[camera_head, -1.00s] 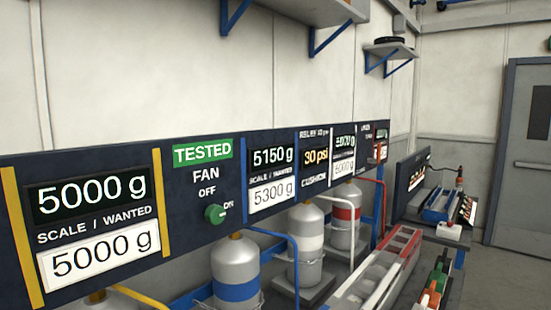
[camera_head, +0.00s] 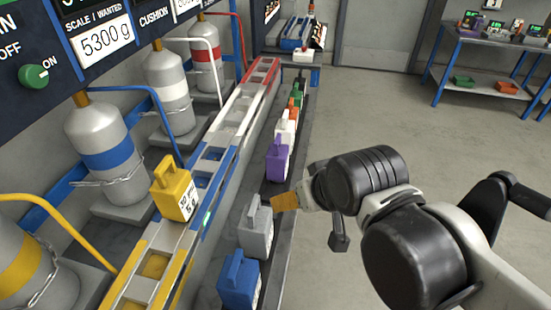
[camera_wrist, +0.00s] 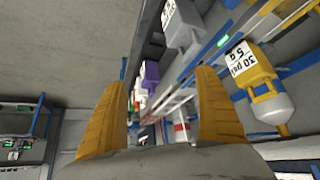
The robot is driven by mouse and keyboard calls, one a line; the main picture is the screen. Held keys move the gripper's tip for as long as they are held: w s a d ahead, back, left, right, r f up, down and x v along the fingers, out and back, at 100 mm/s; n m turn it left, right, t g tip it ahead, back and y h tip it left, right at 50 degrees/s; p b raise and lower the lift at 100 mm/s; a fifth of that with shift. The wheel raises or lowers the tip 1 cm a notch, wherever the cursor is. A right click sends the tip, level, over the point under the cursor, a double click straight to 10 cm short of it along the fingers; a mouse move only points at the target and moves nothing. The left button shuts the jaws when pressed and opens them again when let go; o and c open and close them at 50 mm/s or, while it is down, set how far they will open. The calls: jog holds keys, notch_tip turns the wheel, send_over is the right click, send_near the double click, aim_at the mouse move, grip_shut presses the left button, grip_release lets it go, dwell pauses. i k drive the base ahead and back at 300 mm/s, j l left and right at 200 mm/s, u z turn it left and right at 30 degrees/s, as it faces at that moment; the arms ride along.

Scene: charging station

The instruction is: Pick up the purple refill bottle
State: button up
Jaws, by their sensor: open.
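The purple refill bottle (camera_head: 278,160) stands upright on the dark shelf in front of the rail, in a row of bottles. It also shows small in the wrist view (camera_wrist: 151,76), between and beyond the fingers. My gripper (camera_head: 285,201) is in the head view just nearer than the purple bottle, beside the grey bottle (camera_head: 256,228), and apart from the purple one. In the wrist view my gripper (camera_wrist: 165,110) has its two yellow fingers spread, with nothing held between them.
A blue bottle (camera_head: 239,280) stands nearest on the shelf; a white bottle (camera_head: 286,130) stands just beyond the purple one. A yellow bottle (camera_head: 175,190) sits on the rail. Grey cylinders (camera_head: 105,150) line the left. Open floor (camera_head: 390,110) lies right.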

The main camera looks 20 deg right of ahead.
aim_at(277, 157)
jog(key=i+l+z, duration=0.2)
jog(key=l+z, duration=0.25)
jog(key=i+l+z, duration=0.2)
jog(key=z, duration=0.2)
jog(key=i, duration=0.05)
